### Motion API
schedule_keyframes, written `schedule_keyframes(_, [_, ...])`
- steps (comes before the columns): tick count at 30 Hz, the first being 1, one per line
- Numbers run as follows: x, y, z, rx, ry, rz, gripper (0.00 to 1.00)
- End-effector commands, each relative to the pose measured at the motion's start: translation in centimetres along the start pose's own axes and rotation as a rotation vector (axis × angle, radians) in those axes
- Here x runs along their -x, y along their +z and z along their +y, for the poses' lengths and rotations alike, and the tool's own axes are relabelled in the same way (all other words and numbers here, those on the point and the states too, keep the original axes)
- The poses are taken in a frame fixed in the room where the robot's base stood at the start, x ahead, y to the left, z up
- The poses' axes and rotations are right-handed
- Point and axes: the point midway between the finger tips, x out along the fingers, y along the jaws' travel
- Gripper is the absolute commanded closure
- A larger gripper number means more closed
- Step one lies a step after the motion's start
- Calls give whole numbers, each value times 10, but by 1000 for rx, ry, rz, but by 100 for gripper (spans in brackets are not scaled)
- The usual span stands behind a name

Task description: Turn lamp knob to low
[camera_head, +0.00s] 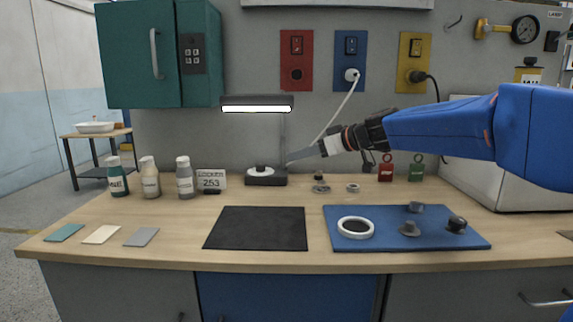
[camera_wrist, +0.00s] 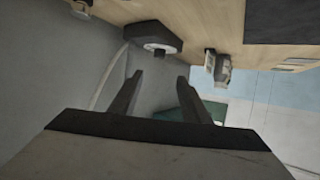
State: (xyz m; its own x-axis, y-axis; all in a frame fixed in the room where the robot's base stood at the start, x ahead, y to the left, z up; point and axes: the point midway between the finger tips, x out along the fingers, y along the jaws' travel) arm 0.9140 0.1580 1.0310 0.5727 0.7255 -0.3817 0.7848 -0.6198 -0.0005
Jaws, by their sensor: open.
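The desk lamp has a dark head (camera_head: 285,98) with a glowing white strip, a thin post and a dark base (camera_head: 267,180) at the back of the workbench. A white dial with a small dark knob (camera_head: 260,169) sits on the base. In the wrist view the base (camera_wrist: 158,26) and dark knob (camera_wrist: 159,52) show at the top, just beyond the fingertips. My gripper (camera_head: 289,157) is right of and slightly above the base. Its two fingers are apart and empty in the wrist view (camera_wrist: 160,78). The knob's setting is too small to read.
A white cable (camera_head: 342,108) hangs from the blue wall socket behind my gripper. A black mat (camera_head: 256,228) and a blue mat (camera_head: 385,243) with small parts lie in front.

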Motion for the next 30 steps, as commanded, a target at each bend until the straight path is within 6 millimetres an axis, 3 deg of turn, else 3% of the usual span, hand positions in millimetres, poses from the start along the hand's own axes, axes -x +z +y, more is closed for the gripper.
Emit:
schedule_keyframes(5, [-20,0,0,1,-2,-1,57])
schedule_keyframes(24, [-131,0,0,0,-1,-1,57])
schedule_keyframes(30, [-158,0,0,0,0,-1,57])
